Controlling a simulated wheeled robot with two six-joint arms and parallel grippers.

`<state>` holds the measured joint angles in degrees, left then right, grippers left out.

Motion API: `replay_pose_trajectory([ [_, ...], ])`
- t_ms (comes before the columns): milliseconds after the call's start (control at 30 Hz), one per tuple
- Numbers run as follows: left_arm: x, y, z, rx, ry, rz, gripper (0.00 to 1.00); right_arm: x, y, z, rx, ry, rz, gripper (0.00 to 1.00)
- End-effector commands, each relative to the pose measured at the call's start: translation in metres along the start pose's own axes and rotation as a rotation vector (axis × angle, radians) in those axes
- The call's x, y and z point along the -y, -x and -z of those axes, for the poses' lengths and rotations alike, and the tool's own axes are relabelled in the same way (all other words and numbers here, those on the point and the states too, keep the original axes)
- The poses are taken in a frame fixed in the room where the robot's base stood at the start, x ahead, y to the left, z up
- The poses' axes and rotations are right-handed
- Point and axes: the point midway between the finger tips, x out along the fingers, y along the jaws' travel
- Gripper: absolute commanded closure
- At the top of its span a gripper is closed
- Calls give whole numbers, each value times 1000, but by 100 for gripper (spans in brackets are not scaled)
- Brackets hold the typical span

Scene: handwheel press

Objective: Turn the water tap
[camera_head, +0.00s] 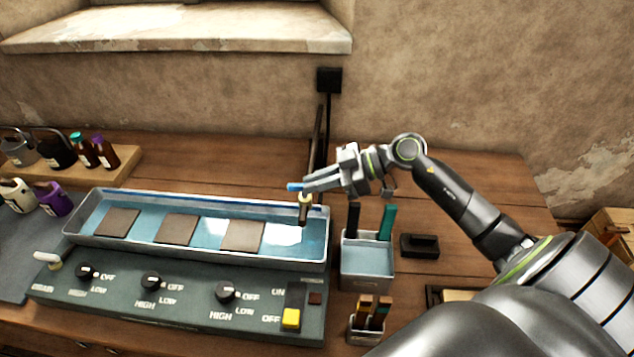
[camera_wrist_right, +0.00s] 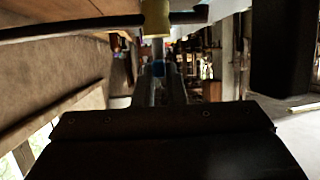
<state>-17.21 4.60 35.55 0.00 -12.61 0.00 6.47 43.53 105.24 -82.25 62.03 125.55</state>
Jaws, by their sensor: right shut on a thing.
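The water tap (camera_head: 305,208) is a dark pipe rising behind the blue-lined tray, with a brass-coloured spout end over the tray's right end. Its small blue handle (camera_head: 294,187) shows at the tips of my right gripper (camera_head: 312,184). The right gripper is shut on this handle, just above the spout, its arm reaching in from the right. In the right wrist view the brass fitting (camera_wrist_right: 156,18) and dark pipe (camera_wrist_right: 75,27) cross the top, and a blue bit of the handle (camera_wrist_right: 158,69) shows between the fingers. My left gripper is not in view.
The metal tray (camera_head: 75,226) holds several brown plates in shallow water. A control panel (camera_head: 185,305) with knobs and a yellow switch lies in front. A tool bin (camera_head: 367,262) and a smaller tool cup (camera_head: 366,335) stand right. Jugs and bottles (camera_head: 90,150) stand left.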

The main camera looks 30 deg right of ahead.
Motion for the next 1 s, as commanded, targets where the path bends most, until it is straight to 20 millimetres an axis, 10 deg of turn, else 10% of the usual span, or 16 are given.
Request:
replay_pose_trajectory([
  [1000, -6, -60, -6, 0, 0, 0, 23, -18, -6, 2, -1, 272, 650, 100],
])
